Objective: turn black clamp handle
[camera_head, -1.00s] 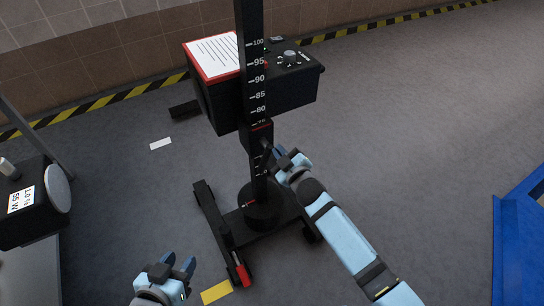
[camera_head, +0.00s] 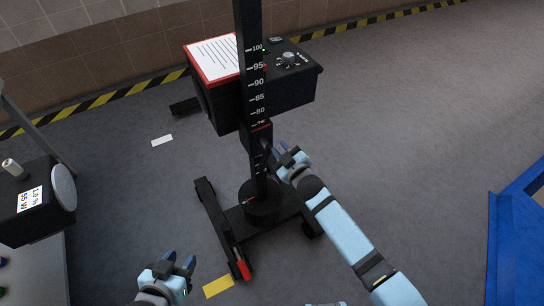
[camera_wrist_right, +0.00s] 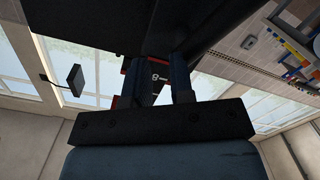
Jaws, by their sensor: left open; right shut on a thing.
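The black clamp handle (camera_head: 267,148) sits on the black upright post (camera_head: 257,105), just below the red line under the scale; it is small and dark. My right gripper (camera_head: 281,156) is at the handle, on the post's right side, and is shut on it. In the right wrist view the two dark fingers (camera_wrist_right: 168,78) point up at dark parts, and the handle cannot be told apart there. My left gripper (camera_head: 180,260) is open and empty at the bottom, low and left of the post's base, apart from everything.
A black box (camera_head: 285,85) with a knob and a white sheet rides on the post. The base has black legs (camera_head: 216,220) and a red-tipped pedal (camera_head: 242,268). A black device (camera_head: 35,215) stands at left, a blue frame (camera_head: 515,225) at right.

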